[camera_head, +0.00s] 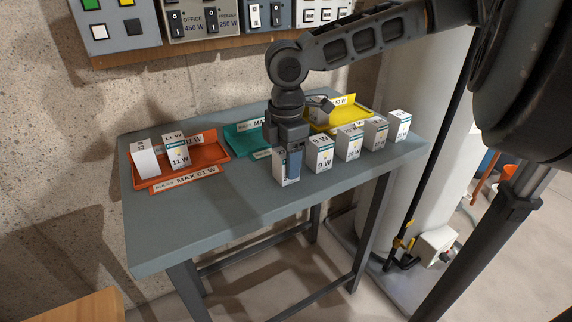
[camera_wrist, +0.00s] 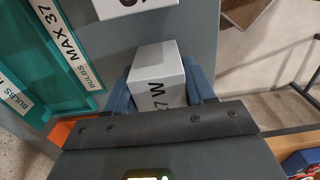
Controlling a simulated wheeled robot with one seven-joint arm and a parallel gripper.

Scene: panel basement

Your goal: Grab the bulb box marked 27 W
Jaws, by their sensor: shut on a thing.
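In the wrist view, a white bulb box (camera_wrist: 157,74) sits between the two blue fingers of my gripper (camera_wrist: 158,85). Its printed mark ends in "7 W"; the first digit is partly hidden by the gripper body. I cannot tell whether the box still touches the table.
On the grey table (camera_head: 200,225), several white boxes, one reading 9 W (camera_head: 320,153), stand in a row right of my gripper. An orange tray (camera_head: 205,168) holds boxes at left. A teal tray (camera_head: 240,140) and a yellow tray (camera_head: 340,108) lie behind. The table's front left is clear.

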